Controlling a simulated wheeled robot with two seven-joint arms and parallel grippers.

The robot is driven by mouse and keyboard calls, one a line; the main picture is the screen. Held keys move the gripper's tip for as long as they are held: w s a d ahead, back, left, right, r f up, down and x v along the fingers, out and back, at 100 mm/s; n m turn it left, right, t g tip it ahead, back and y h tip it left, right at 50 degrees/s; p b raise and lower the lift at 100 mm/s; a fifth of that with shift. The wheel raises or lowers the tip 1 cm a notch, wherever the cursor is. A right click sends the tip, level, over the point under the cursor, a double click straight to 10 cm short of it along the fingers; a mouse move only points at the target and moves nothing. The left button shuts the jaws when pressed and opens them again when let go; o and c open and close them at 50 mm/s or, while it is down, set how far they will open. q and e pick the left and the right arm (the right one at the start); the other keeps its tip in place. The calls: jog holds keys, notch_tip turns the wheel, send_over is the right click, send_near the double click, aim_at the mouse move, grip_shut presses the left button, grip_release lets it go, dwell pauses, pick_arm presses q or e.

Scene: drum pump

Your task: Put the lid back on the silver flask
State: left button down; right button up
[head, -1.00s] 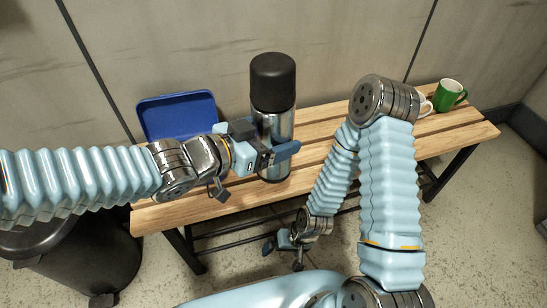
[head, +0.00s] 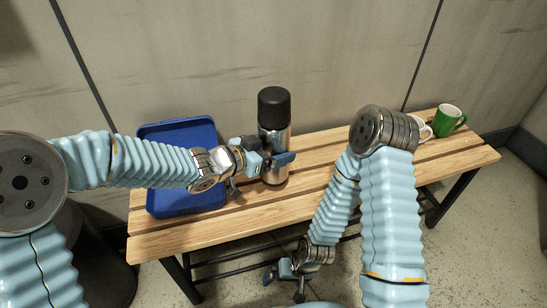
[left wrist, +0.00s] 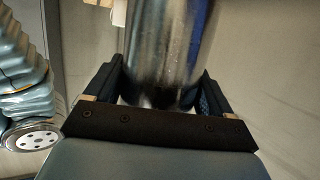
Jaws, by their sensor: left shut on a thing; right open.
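The silver flask (head: 272,143) stands upright at the back of the bench, with the black lid (head: 274,107) sitting on its top. I cannot tell whether its base touches the slats. My left gripper (head: 274,161) is shut around the flask's body, below the lid. The left wrist view shows the silver body (left wrist: 165,50) between the two dark fingers (left wrist: 160,95); the lid is out of that view. My right gripper (head: 284,284) is open and empty, hanging low in front of the bench.
The wooden bench (head: 240,226) runs along the wall. A blue tray (head: 190,203) lies on its left part, partly behind my left arm. A green mug (head: 449,120) and a white mug (head: 425,132) stand at the right end. A dark bin (head: 105,265) is at lower left.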

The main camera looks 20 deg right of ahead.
pick_arm(q)
jog(key=shift+w+f, duration=0.15)
jog(key=shift+f, duration=0.05)
jog(key=shift+w+d+f+b, duration=0.1)
jog(key=shift+f+b, duration=0.1)
jog(key=shift+f, duration=0.7)
jog(key=shift+w+f+b, duration=0.1)
jog(key=shift+f+b, duration=0.05)
jog(key=shift+f, duration=0.7)
jog(key=shift+f, duration=0.25)
grip_release()
jog(key=shift+r, duration=0.25)
jog(key=p+v, duration=0.1)
jog(key=v, duration=1.1)
